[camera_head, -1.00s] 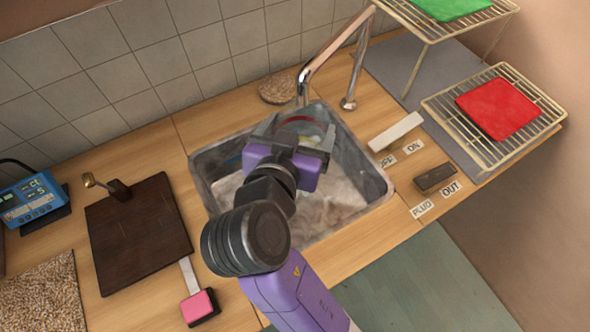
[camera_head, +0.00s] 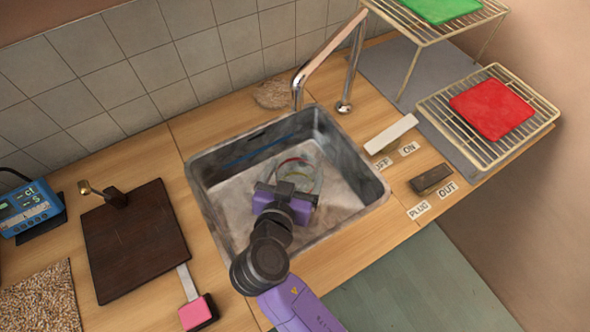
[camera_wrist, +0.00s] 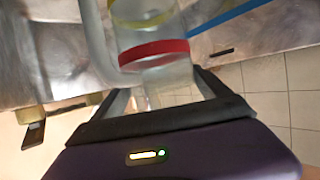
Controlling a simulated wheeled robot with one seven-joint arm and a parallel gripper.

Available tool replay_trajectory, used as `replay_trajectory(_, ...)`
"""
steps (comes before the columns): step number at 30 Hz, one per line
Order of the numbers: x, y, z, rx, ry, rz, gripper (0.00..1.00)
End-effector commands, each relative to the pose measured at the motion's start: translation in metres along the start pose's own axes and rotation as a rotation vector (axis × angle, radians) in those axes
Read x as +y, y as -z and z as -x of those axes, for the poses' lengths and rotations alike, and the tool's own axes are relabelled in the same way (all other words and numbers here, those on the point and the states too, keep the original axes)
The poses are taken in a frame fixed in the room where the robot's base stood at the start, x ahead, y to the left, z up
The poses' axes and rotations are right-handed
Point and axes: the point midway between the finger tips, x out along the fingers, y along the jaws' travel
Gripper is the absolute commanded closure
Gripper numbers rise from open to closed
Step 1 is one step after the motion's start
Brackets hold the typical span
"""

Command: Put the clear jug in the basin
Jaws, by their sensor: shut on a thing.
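The clear jug (camera_head: 300,172) is see-through with a red band and a yellow band. My gripper (camera_head: 287,192) is shut on it and holds it inside the outline of the grey metal basin (camera_head: 222,202). In the wrist view the jug (camera_wrist: 150,52) lies between my fingers, with its red band nearest to them. My gripper hides part of the jug in the head view. I cannot tell whether the jug touches the basin floor.
A copper-coloured tap (camera_head: 330,52) arches at the back of the basin. A white lever (camera_head: 391,134) and a dark switch block (camera_head: 431,179) are on the right. A wire rack with a red cloth (camera_head: 492,109) stands further right. A dark board (camera_head: 135,238) lies left.

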Motion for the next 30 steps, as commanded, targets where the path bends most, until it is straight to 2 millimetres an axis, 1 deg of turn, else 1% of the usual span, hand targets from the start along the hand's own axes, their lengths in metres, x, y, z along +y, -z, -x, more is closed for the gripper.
replay_trajectory(5,0.0,0.001,0.0,0.001,0.0,0.0,0.84)
replay_trajectory(10,0.0,-0.004,-0.002,0.001,0.0,0.0,0.84)
replay_trajectory(11,0.0,-0.002,-0.001,0.0,0.0,0.0,0.07)
replay_trajectory(12,0.0,-0.002,-0.001,0.0,0.0,0.0,0.0)
replay_trajectory(19,0.0,-0.002,-0.001,0.0,0.0,0.0,0.0)
replay_trajectory(23,0.0,0.003,0.001,0.0,0.0,0.0,0.0)
replay_trajectory(26,-0.001,-0.001,0.015,0.0,0.002,0.001,0.0)
replay_trajectory(30,-0.001,-0.001,0.043,0.0,0.003,0.001,0.0)
